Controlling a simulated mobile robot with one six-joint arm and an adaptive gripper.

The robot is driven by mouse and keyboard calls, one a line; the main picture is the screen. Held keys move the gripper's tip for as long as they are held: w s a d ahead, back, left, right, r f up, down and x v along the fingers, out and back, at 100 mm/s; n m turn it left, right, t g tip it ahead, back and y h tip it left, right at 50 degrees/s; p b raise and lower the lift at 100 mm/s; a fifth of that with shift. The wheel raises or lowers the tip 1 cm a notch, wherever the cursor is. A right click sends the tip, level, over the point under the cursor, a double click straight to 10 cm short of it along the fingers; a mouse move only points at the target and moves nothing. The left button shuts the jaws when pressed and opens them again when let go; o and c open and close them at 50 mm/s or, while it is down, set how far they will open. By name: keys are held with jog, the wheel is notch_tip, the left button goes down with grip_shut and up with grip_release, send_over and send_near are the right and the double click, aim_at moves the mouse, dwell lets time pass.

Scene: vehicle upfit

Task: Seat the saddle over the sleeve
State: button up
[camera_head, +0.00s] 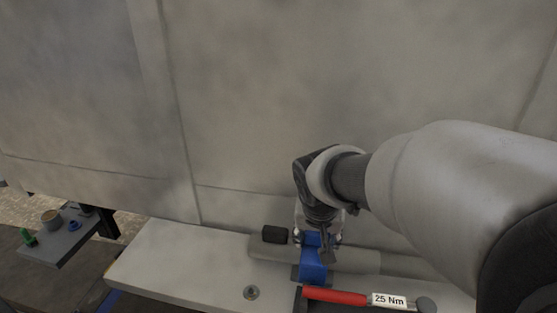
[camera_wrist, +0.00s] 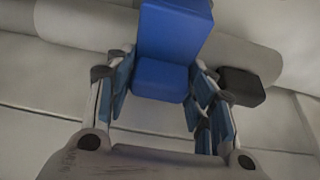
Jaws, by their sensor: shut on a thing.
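The blue saddle (camera_head: 313,266) is at the grey tube (camera_head: 362,260) on the pale bench, and it spans across the tube in the head view. My gripper (camera_head: 318,241) is shut on the saddle from above. In the wrist view the saddle (camera_wrist: 166,78) sits between the two fingers of my gripper (camera_wrist: 160,80), and the tube (camera_wrist: 245,52) runs behind it on both sides. I take this tube to be the sleeve or to carry it; no separate sleeve can be told apart. The saddle's underside is hidden, so I cannot tell whether it touches the tube.
A red-handled tool (camera_head: 335,297) labelled 25 Nm lies in front. A small metal nut-like part (camera_head: 251,292) is on the bench. A grey panel rises behind. A side shelf (camera_head: 62,243) holds small parts.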

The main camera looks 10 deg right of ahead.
aim_at(317, 235)
jog(key=shift+f+b, duration=0.35)
jog(key=shift+b, duration=0.05)
dwell(0.9)
jog(key=o, duration=1)
jog(key=shift+c, duration=0.2)
jog(key=shift+r, duration=0.2)
jog(key=shift+p+v, duration=0.95)
jog(key=shift+v, duration=0.65)
jog(key=shift+s, duration=0.1)
jog(key=o, duration=0.6)
jog(key=shift+c, duration=0.6)
